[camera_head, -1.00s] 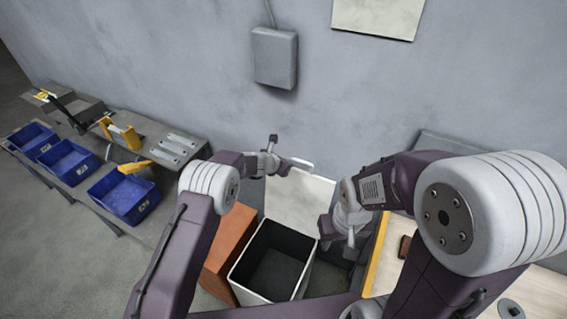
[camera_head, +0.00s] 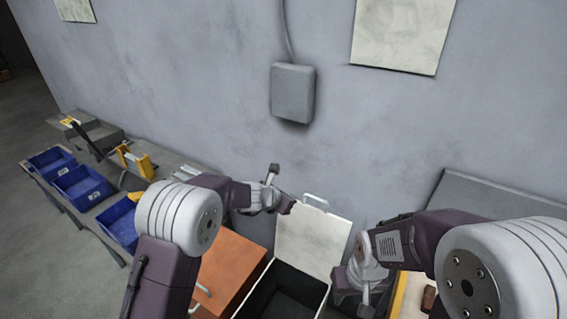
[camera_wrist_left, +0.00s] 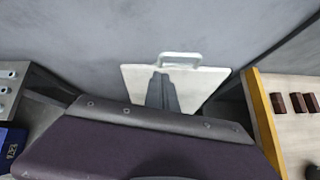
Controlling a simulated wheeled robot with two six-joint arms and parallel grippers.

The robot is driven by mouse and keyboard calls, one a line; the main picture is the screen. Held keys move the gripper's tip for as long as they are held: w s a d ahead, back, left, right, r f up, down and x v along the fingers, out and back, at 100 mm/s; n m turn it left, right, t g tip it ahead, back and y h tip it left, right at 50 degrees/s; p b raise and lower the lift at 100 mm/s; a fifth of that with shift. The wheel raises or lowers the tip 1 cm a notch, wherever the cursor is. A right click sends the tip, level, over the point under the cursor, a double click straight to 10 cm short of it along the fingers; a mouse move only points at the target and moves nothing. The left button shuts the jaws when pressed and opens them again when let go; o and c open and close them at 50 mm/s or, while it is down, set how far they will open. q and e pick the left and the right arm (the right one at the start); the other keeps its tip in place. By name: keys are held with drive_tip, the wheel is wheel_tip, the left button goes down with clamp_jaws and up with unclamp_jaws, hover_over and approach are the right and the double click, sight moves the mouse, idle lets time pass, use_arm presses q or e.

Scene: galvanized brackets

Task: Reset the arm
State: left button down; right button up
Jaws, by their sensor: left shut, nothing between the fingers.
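My left gripper (camera_head: 285,204) is in front of the raised white lid of a bin, beside its upper left edge. In the left wrist view its grey fingers (camera_wrist_left: 161,92) are together, with nothing between them, and overlap the white lid (camera_wrist_left: 195,84) behind. My right gripper (camera_head: 366,297) points down to the right of the open bin, beside the lid's lower right edge. Its fingers are small and partly hidden by its own wrist, so I cannot tell whether it is open. No held object shows in either gripper.
The open bin (camera_head: 241,306) has a dark inside. An orange cabinet (camera_head: 228,262) stands left of it. A bench with blue trays (camera_head: 84,188) is at left. A wooden-topped table with a yellow edge (camera_wrist_left: 262,115) and brown blocks (camera_wrist_left: 296,103) is at right. The grey wall is behind.

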use_arm(q)
drive_tip(key=w+a+r+t, duration=0.1)
drive_tip(key=w+a+r, duration=0.1)
drive_tip(key=a+r, duration=0.35)
drive_tip(key=s+a+r+m+y, duration=0.1)
drive_tip(key=s+a+m, duration=0.3)
drive_tip(key=s+a, duration=0.25)
drive_tip(key=s+a+f+m+g+y, duration=0.1)
drive_tip(key=s+a+f+m+g, duration=0.1)
drive_tip(key=s+m, duration=0.5)
drive_tip(key=s+a+f+m+g+y, duration=0.2)
drive_tip(key=s+a+f+m+g, duration=0.1)
drive_tip(key=s+m, duration=0.5)
drive_tip(key=s+a+f+m+g+y, duration=0.1)
drive_tip(key=s+a+f+m, duration=0.4)
drive_tip(key=s, duration=0.6)
drive_tip(key=a+m+g, duration=0.1)
drive_tip(key=m, duration=0.1)
drive_tip(key=shift+a+m+g+y, duration=0.3)
drive_tip(key=shift+a+m, duration=0.05)
drive_tip(key=shift+m, duration=0.05)
drive_tip(key=shift+s+f, duration=0.1)
drive_tip(key=shift+f, duration=0.05)
